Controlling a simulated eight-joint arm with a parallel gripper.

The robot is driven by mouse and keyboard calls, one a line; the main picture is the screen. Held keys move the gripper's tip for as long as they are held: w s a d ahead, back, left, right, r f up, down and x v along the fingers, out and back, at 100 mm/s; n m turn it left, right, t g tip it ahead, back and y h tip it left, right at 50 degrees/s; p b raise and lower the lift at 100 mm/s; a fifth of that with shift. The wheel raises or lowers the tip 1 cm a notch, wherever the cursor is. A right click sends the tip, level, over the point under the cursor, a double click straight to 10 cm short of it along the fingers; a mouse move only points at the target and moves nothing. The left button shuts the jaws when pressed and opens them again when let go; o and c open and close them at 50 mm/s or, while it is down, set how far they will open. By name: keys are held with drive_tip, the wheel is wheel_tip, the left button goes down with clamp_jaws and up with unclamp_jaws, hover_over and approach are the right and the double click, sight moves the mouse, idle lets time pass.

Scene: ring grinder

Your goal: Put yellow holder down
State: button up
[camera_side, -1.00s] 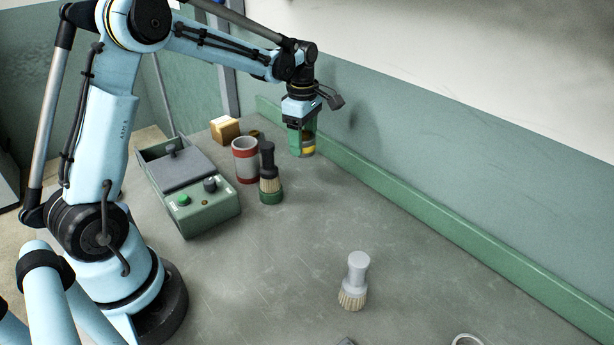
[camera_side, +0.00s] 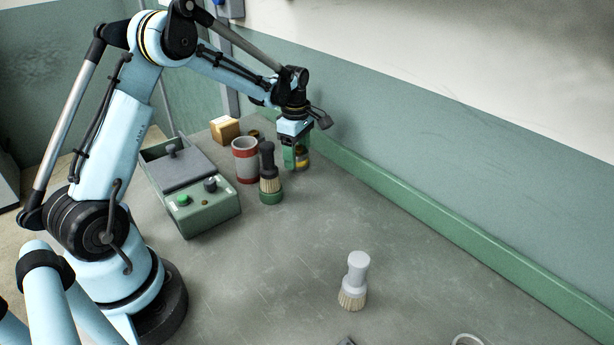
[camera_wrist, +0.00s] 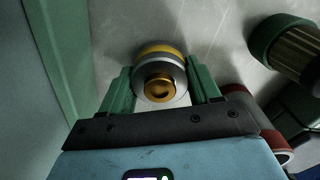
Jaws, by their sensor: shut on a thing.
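The yellow holder (camera_side: 302,158) is small and round, with a yellow band. In the wrist view the holder (camera_wrist: 161,75) shows a yellow band, a grey ring and a brassy centre. It sits between the two green fingers of my gripper (camera_wrist: 162,88), which is shut on it. In the side view my gripper (camera_side: 296,157) points down near the back of the table, by the green rail. The fingers partly hide the holder there. I cannot tell whether its underside touches the table.
A dark-handled brush with a green base (camera_side: 270,175) stands just left of my gripper, beside a red and white cup (camera_side: 245,160). A green control box (camera_side: 190,185) and a wooden block (camera_side: 225,129) are further left. A grey brush (camera_side: 354,281) stands in front. The table's middle is clear.

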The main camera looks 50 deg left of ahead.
sight(297, 148)
drive_tip(key=o, duration=1.6)
drive_tip(key=shift+f, duration=0.15)
wheel_tip(297, 148, up, 12)
drive_tip(key=s+d+r+m+t, duration=0.3)
drive_tip(key=s+d+r+m, duration=0.2)
drive_tip(key=s+d+m, duration=0.35)
drive_tip(key=s+d+f+m+t, duration=0.1)
drive_tip(key=s+d+m, duration=0.1)
drive_tip(key=m, duration=0.2)
drive_tip(key=s+d+f+m+t, duration=0.1)
drive_tip(key=s+d+m, duration=0.2)
drive_tip(key=m, duration=0.2)
drive_tip(key=s+d+f+m+t, duration=0.2)
drive_tip(key=m, duration=0.3)
drive_tip(key=shift+s+d, duration=0.25)
drive_tip(key=shift+s, duration=0.05)
